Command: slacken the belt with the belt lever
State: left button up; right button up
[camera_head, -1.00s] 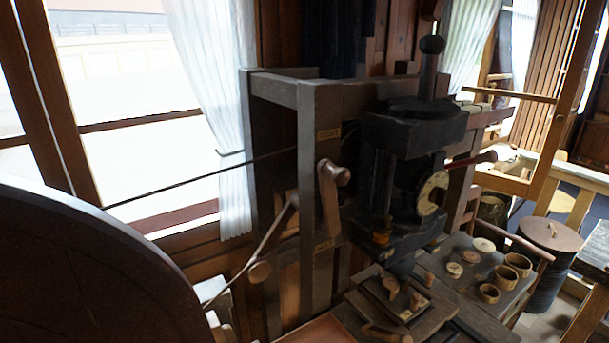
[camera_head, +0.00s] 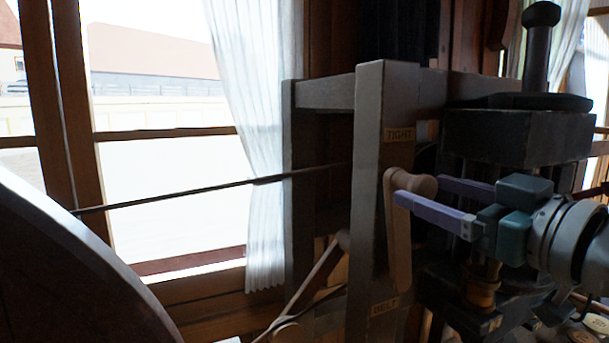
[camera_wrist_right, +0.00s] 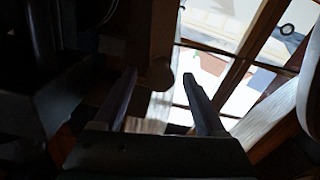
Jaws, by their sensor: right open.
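The belt lever (camera_head: 400,248) is a wooden bar on the front of the grey post. It stands nearly upright, its round knob (camera_head: 424,184) at the top, just below the "TIGHT" label (camera_head: 398,135). A lower label (camera_head: 385,306) is on the same post. The belt (camera_head: 215,189) runs as a dark line from the large wheel to the frame. My right gripper (camera_head: 419,189) is open, with its fingers on either side of the knob; contact cannot be told. In the right wrist view the knob (camera_wrist_right: 160,75) shows between the fingertips. My left gripper is out of view.
The large dark wheel (camera_head: 60,275) fills the lower left. The dark machine head (camera_head: 520,137) stands close above and behind my right gripper. A wooden crank arm (camera_head: 318,272) lies left of the post. Window and curtain (camera_head: 250,130) are behind.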

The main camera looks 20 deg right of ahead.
aim_at(403, 183)
jog(key=w, duration=0.3)
jog(key=w+p, duration=0.1)
jog(key=w, duration=0.1)
jog(key=shift+w+a, duration=0.3)
grip_shut()
dwell(0.4)
dwell(0.8)
